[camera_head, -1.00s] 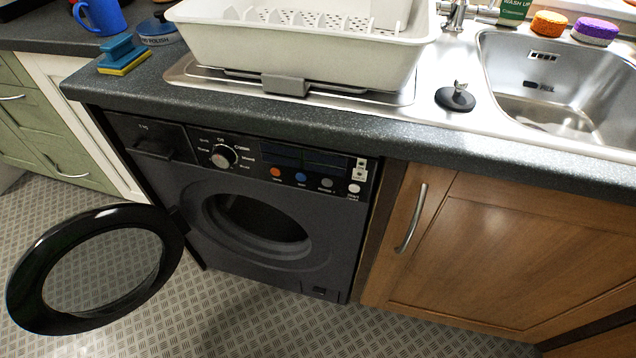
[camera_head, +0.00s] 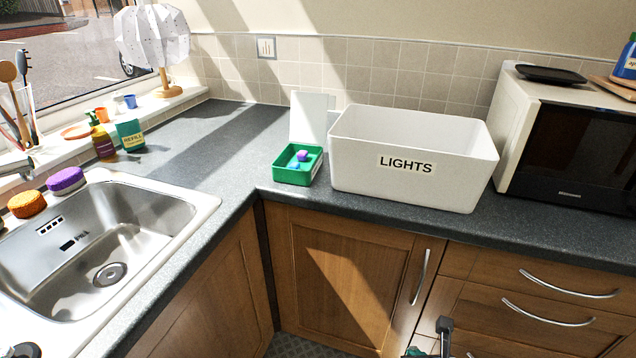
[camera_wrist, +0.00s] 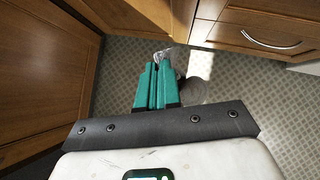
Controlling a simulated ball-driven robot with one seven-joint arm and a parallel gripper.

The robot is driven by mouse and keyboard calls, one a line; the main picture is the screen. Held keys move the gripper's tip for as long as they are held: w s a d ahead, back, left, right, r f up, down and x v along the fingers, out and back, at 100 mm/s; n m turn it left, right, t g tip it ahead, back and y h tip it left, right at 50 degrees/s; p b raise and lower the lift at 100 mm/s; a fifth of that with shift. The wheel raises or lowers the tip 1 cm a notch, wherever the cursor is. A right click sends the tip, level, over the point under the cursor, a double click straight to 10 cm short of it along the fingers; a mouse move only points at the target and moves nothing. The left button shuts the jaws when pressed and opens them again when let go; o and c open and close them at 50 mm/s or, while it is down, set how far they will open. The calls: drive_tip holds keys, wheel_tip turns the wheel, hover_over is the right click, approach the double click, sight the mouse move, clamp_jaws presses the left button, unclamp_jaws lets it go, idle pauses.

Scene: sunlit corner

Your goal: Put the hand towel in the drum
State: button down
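Neither the hand towel nor the drum can be made out in the current views. My gripper (camera_wrist: 160,75) shows in the wrist view, pointing down over the floor with its two teal fingers close together. A small pale, greyish shape shows at the fingertips; I cannot tell whether it is part of the fingers or something beyond them. A little of my arm and a teal part show at the bottom edge of the head view.
A white box marked LIGHTS (camera_head: 405,190) stands on the corner worktop, beside a green box (camera_head: 297,166) and a microwave (camera_head: 570,150). The steel sink (camera_head: 120,225) is at left. Wooden cupboards (camera_head: 340,275) line the front. Patterned floor (camera_wrist: 270,95) is open at right in the wrist view.

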drive_tip(key=shift+s+r+p, duration=0.2)
drive_tip(key=shift+r+p, duration=0.2)
drive_tip(key=shift+r, duration=0.4)
drive_tip(key=shift+s+r+p, duration=0.15)
drive_tip(key=shift+r+p, duration=0.25)
drive_tip(key=shift+r, duration=0.35)
idle(1.2)
idle(1.5)
